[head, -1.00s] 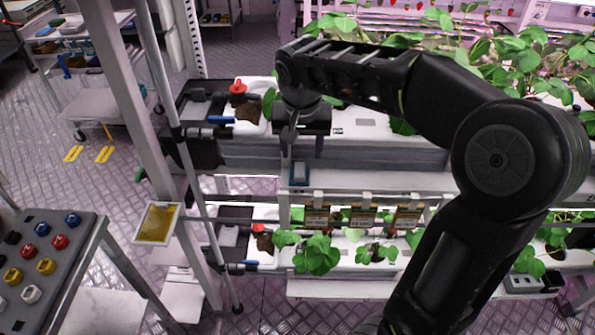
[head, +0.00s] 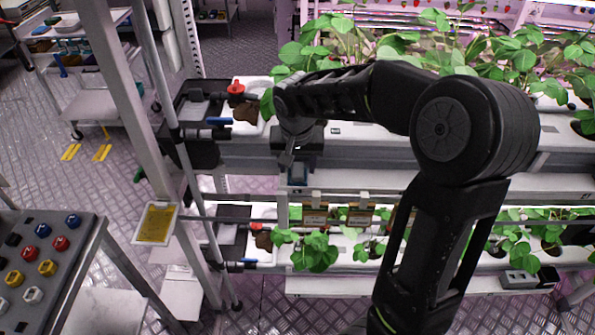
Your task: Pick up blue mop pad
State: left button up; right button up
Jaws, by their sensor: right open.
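A small flat pad with a blue face and pale edge (head: 298,175), which looks like the blue mop pad, is at the front edge of the upper rack (head: 355,183). My right gripper (head: 287,158) points down just above and left of it. It is open, and the pad's upper part is close behind its fingers. I cannot tell whether they touch. My left gripper is not in view.
Strawberry plants (head: 315,252) fill both rack levels. A grey post (head: 135,110) with a yellow card (head: 156,224) stands left of the rack. A button panel (head: 40,262) is at lower left. A cart (head: 105,105) stands at the back left.

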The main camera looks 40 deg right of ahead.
jog(key=shift+d+f, duration=0.1)
jog(key=shift+f, duration=0.25)
dwell(0.3)
grip_shut()
dwell(0.5)
